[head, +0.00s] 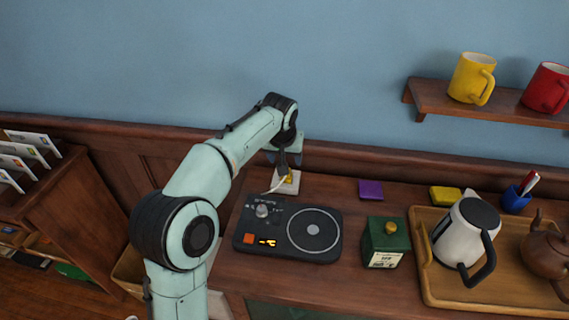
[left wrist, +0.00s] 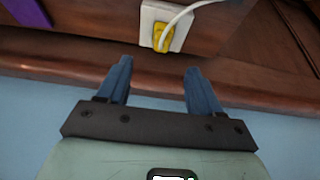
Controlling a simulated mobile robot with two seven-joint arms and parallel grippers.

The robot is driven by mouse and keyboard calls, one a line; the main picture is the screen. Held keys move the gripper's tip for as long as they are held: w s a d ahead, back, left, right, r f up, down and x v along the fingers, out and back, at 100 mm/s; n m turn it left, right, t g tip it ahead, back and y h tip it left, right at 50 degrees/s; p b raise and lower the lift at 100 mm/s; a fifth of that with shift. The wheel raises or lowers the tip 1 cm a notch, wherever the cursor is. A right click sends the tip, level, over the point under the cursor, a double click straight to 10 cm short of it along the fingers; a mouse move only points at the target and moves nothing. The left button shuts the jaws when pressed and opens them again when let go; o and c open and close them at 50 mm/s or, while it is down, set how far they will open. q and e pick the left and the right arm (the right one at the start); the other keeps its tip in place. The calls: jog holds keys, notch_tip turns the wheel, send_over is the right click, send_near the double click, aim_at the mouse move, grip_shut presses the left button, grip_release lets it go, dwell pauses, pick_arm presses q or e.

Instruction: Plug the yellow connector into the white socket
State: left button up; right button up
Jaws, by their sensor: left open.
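The yellow connector (left wrist: 161,38) sits at the white socket (left wrist: 147,14) in the left wrist view, with a white cable curving away from it. In the head view the connector (head: 289,177) and the socket (head: 280,185) show on the wooden top near the wall, partly behind my arm. The connector appears seated in the socket, but how deep I cannot tell. My left gripper (left wrist: 157,82) is open and empty, its blue fingers apart and clear of the connector. It also shows in the head view (head: 285,160), just above and behind the socket. My right gripper is not in view.
A black hotplate (head: 272,246) stands in front of the socket. A purple block (head: 371,189), green canister (head: 386,242) and yellow block (head: 445,196) are to the right. A wooden tray (head: 440,290) holds a white kettle (head: 462,235) and brown teapot. A mug shelf (head: 440,98) juts from the wall.

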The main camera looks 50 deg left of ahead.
pick_arm(q)
jog(key=shift+v, duration=1.3)
jog(key=shift+w+d, duration=0.1)
jog(key=shift+w, duration=0.05)
